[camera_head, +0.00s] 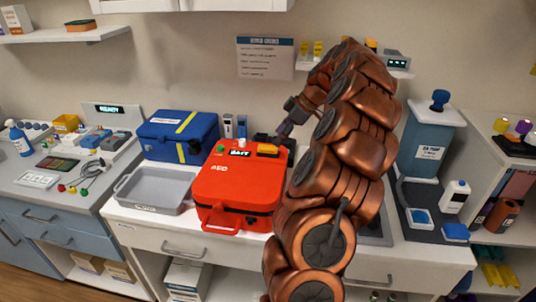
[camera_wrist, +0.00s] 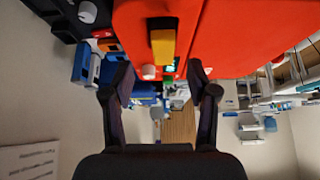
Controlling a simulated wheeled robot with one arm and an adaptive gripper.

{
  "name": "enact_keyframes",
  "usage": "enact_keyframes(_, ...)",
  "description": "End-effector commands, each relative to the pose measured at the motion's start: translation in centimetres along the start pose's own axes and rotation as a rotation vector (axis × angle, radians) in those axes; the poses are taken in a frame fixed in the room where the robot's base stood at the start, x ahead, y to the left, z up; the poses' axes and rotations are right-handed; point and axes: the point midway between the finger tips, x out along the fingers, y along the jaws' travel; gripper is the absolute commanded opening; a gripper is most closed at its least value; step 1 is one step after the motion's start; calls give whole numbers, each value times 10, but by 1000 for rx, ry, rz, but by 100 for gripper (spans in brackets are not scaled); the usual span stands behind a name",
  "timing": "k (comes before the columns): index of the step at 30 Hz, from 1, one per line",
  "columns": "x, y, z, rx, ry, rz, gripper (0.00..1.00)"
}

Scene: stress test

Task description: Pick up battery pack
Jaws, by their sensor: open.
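A red AED case (camera_head: 238,188) stands on the white counter. A yellow-orange block (camera_head: 268,150), which looks like the battery pack, sits on its top right beside a black "BATT" label (camera_head: 240,152). In the wrist view this block (camera_wrist: 163,45) is yellow with a dark end and lies against the red case (camera_wrist: 235,35). My gripper (camera_head: 283,131) is just behind and above the case, partly hidden by my arm. In the wrist view my gripper (camera_wrist: 161,88) is open, its two dark fingers apart and empty. The block appears above the gap between them, not between the fingers.
A grey tray (camera_head: 155,190) and a blue case (camera_head: 178,136) stand left of the red case. Small upright devices (camera_head: 235,127) stand behind it near the wall. A blue-lidded container (camera_head: 430,135) and a white bottle (camera_head: 455,197) are at the right.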

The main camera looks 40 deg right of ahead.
Motion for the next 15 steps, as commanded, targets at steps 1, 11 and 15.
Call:
enact_keyframes(1, 3, -1, 0, 0, 0, -4, 58)
enact_keyframes(11, 15, -2, -2, 0, 0, -1, 58)
enact_keyframes(15, 29, -5, -4, 1, 0, -4, 58)
